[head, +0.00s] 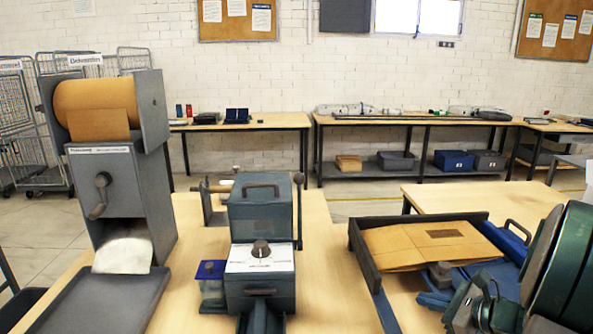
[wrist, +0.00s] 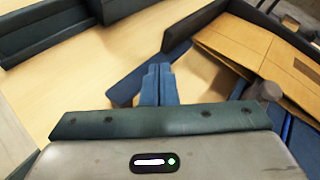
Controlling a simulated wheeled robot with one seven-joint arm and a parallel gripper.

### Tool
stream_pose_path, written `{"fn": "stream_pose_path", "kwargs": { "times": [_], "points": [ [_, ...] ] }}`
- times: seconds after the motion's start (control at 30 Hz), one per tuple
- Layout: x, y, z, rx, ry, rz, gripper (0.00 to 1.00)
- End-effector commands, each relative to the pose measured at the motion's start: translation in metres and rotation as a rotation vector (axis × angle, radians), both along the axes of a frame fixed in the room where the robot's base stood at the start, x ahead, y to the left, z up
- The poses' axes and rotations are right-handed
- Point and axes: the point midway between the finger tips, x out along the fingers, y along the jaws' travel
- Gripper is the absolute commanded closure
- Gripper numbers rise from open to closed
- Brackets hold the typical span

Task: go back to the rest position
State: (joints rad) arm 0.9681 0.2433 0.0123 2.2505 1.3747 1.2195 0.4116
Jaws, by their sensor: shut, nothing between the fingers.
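My gripper (wrist: 158,85) shows in the wrist view with its blue fingers pressed together and nothing between them. It is above the wooden table (wrist: 100,60), apart from the things on it. In the head view, my arm is at the lower right, and its fingers cannot be made out clearly there.
A dark tray (head: 368,262) with brown envelopes (head: 425,243) and blue items lies at right, close to my arm. A blue-grey machine (head: 260,215) with a knob stands mid-table. A grey paper-roll dispenser (head: 110,180) and a flat tray (head: 95,300) are at left.

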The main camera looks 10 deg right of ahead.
Motion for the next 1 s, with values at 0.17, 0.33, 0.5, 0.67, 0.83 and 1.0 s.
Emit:
{"fn": "stream_pose_path", "kwargs": {
  "times": [0.17,0.33,0.5,0.67,0.83,1.0],
  "points": [
    [-0.019,0.1,0.012,-0.307,0.046,0.418,1.0],
    [-0.057,0.161,0.016,-0.616,0.039,0.799,1.0],
    [-0.096,0.193,0.022,-0.947,-0.022,1.16,1.0],
    [-0.123,0.204,0.033,-1.266,-0.121,1.465,1.0],
    [-0.136,0.205,0.045,-1.534,-0.228,1.685,1.0],
    [-0.14,0.205,0.052,-1.663,-0.281,1.778,1.0]
  ]
}}
